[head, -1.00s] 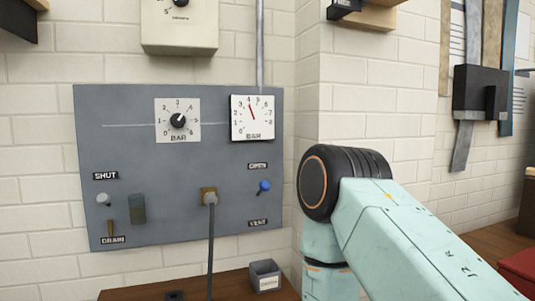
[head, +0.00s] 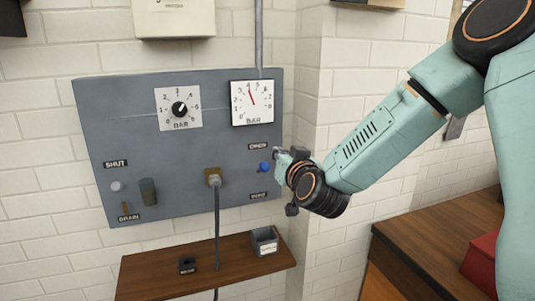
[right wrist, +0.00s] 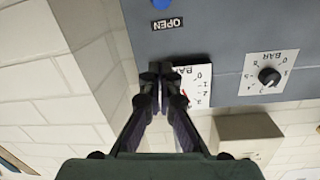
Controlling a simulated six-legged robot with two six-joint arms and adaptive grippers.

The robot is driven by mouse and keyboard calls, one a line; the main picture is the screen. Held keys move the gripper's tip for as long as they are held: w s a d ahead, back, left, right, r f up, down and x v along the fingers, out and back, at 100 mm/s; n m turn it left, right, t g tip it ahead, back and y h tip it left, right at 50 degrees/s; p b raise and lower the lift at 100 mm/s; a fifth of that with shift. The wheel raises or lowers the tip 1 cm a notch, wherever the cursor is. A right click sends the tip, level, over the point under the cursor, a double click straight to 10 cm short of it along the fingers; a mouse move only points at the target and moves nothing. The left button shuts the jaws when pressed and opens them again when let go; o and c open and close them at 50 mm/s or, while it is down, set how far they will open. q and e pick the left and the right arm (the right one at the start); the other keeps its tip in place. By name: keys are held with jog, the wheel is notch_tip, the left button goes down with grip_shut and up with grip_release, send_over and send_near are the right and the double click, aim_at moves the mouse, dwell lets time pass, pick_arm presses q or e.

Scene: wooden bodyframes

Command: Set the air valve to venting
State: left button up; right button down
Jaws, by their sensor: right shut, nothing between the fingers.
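The air valve is a small blue-capped handle (head: 264,167) on the grey panel, between an OPEN label (head: 258,146) above and a VENT label (head: 258,196) below. Its exact angle is too small to tell. Its blue cap also shows at the top edge of the right wrist view (right wrist: 160,4). My right gripper (head: 279,152) is shut and empty, just right of the valve near the panel's right edge. In the right wrist view its fingertips (right wrist: 160,74) are together in front of the white gauge (right wrist: 192,83). My left gripper is out of view.
The grey panel (head: 90,120) also holds a pressure dial (head: 180,109), a gauge with a red needle (head: 252,103), a hose fitting (head: 214,178) and a pale knob (head: 117,186). Below, a wooden shelf (head: 215,262) carries a small grey box (head: 265,241).

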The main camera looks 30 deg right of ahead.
jog(key=shift+f, duration=0.1)
jog(key=shift+w, duration=0.1)
send_over(268, 168)
jog(key=w, duration=0.1)
jog(key=shift+d+f+p, duration=0.3)
jog(key=shift+d+f, duration=0.1)
jog(key=shift+d, duration=0.05)
jog(key=f, duration=0.2)
jog(key=shift+s+a+f, duration=0.3)
jog(key=shift+a+f, duration=0.25)
jog(key=shift+f, duration=0.25)
jog(key=shift+s, duration=0.1)
jog(key=shift+s+d, duration=0.1)
